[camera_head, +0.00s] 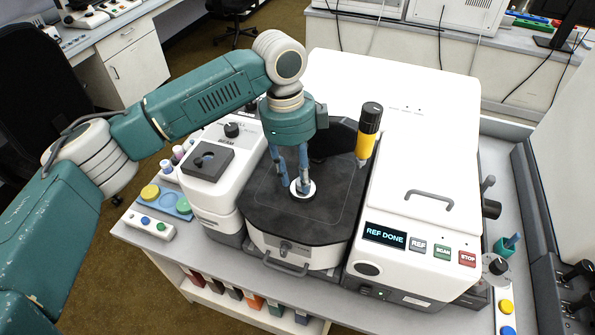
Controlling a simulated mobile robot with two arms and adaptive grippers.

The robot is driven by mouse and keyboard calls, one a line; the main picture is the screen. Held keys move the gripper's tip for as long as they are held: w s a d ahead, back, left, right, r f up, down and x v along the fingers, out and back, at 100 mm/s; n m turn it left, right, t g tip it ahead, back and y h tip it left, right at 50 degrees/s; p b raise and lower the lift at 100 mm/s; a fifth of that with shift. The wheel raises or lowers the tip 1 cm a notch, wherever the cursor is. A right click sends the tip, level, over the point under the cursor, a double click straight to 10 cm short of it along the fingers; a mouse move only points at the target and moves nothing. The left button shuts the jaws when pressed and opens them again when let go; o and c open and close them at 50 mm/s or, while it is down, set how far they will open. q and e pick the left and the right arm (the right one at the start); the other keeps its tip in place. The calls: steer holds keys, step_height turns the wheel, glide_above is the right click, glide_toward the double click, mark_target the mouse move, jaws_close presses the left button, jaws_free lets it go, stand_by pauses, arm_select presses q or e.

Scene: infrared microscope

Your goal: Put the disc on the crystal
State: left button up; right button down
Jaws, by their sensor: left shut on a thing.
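My left gripper (296,186) reaches down over the black stage (325,218) of the microscope, its fingers pointing down. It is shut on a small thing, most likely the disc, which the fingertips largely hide. A round white piece with a darker middle (303,195) shows right at the fingertips, on or just above the stage. I cannot tell whether it is the disc itself or the mount around the crystal, nor whether the held thing touches the crystal. My right gripper is not in view.
A yellow-and-black objective (369,135) stands close right of the gripper. The white housing (430,160) rises behind and to the right, with a screen (385,236) reading "REF DONE". A dark square holder (206,164) sits left. A blue tray (172,203) with colored discs lies far left.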

arm_select(q)
steer(key=shift+f, duration=0.2)
steer(key=o, duration=0.7)
steer(key=shift+o, duration=0.5)
steer(key=shift+r, duration=0.3)
step_height(320, 180, up, 11)
steer(key=a+b, duration=0.1)
steer(key=b, duration=0.2)
steer(key=shift+w+a+r, duration=0.15)
steer(key=shift+w+r, duration=0.05)
steer(key=shift+w, duration=0.05)
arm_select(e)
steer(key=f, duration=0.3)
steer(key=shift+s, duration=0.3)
